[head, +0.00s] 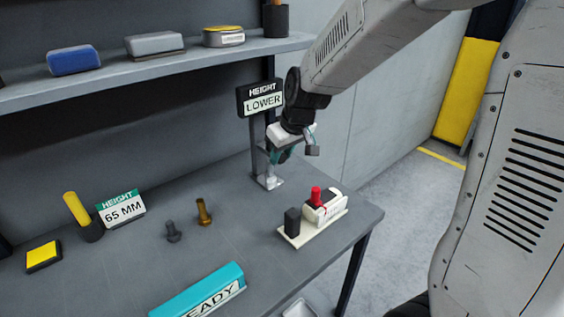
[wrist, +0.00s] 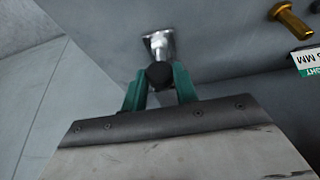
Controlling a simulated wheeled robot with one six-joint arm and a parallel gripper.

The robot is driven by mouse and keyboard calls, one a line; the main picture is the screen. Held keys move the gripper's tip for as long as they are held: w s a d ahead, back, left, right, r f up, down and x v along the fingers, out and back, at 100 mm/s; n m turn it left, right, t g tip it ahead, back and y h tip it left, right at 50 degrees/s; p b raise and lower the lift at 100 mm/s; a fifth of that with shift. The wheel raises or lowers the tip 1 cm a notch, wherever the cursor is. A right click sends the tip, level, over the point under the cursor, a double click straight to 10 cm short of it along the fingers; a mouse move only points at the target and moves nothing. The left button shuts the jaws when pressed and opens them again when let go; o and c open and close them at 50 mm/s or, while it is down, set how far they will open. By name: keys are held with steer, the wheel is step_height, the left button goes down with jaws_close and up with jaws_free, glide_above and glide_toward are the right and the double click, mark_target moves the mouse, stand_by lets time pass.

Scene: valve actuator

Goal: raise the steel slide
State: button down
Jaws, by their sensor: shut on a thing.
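In the wrist view my gripper (wrist: 160,85) is shut on a dark round knob (wrist: 159,74), with one finger on each side. A bright steel part (wrist: 160,44) shows just beyond the knob. I cannot tell how much of the steel slide is hidden behind the fingers.
A sign (head: 261,99) reading "HEIGHT LOWER" tops the post, close to my arm. A "65 MM" card (head: 122,208) stands at left. A white block with a red button (head: 316,195) sits in front at right. A shelf (head: 190,65) hangs above the table.

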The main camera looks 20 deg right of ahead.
steer(key=c, duration=1.1)
jaws_free()
steer(key=v, duration=0.8)
steer(key=shift+w, duration=0.1)
steer(key=s+m+g, duration=0.1)
steer(key=s, duration=0.8)
steer(key=s+d+r+m+g+h, duration=0.1)
steer(key=s, duration=0.8)
steer(key=s+m+g, duration=0.1)
steer(key=s, duration=0.8)
steer(key=shift+s+d+r+m, duration=0.1)
steer(key=shift+d+r+m, duration=0.1)
steer(key=shift+d+m, duration=0.15)
